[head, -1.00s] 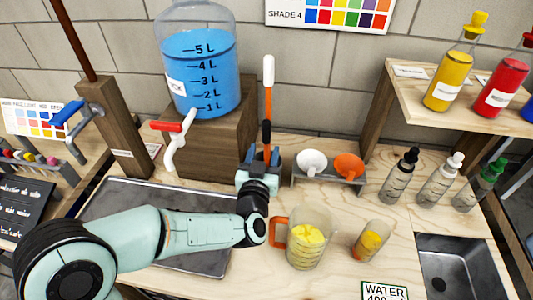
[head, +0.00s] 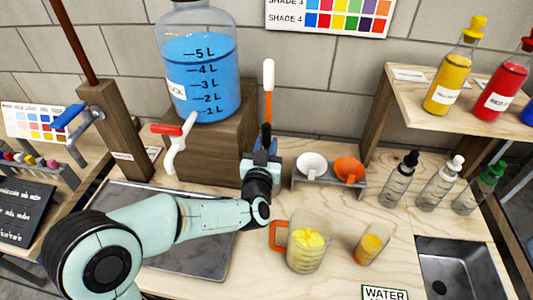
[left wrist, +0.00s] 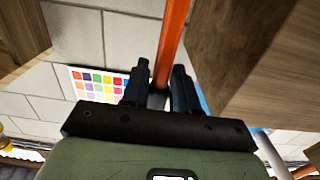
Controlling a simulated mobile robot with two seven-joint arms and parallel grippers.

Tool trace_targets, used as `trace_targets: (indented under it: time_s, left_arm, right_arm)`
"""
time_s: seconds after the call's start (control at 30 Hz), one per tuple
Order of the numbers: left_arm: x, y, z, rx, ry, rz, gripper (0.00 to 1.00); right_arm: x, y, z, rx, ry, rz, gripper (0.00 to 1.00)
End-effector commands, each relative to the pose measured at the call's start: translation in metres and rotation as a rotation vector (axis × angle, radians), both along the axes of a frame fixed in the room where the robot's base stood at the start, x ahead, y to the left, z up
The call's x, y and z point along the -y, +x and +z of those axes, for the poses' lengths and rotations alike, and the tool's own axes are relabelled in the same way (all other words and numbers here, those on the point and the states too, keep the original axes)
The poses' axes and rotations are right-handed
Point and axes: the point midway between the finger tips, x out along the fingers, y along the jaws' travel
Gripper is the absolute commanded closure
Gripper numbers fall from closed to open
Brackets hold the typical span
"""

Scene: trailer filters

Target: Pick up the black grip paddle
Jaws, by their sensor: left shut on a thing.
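The paddle stands upright in front of the grey wall. In the head view it has a white tip, an orange shaft (head: 268,105) and a black grip (head: 266,138) at its lower end. My left gripper (head: 263,156) is shut on the black grip. In the left wrist view the orange shaft (left wrist: 173,38) rises beyond the two dark fingers (left wrist: 160,92), which close on its lower part. The lowest end of the paddle is hidden by the gripper. My right gripper is not in view.
A wooden block (head: 215,148) carrying a blue liquid jug (head: 203,75) stands just left of the paddle. A rack with a white and an orange scoop (head: 348,167) is close on the right. A measuring jug (head: 306,248) and a small cup (head: 371,243) stand in front.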

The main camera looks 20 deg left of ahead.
Motion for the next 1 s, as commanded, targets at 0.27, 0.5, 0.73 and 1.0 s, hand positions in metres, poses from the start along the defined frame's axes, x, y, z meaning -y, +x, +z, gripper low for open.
trace_targets:
  time_s: [0.27,0.5,0.73,1.0]
  left_arm:
    - [0.0,0.0,0.011,0.002,0.0,0.001,1.0]
    - [0.0,0.0,0.05,0.007,-0.001,0.001,1.0]
    - [0.0,0.0,0.098,0.006,-0.002,0.0,1.0]
    - [0.007,-0.024,0.122,0.001,-0.001,-0.002,1.0]
  right_arm:
    - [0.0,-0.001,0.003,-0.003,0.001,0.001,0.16]
    - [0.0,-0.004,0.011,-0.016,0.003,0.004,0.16]
    - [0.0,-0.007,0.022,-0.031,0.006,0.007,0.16]
    - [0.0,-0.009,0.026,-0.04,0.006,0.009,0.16]
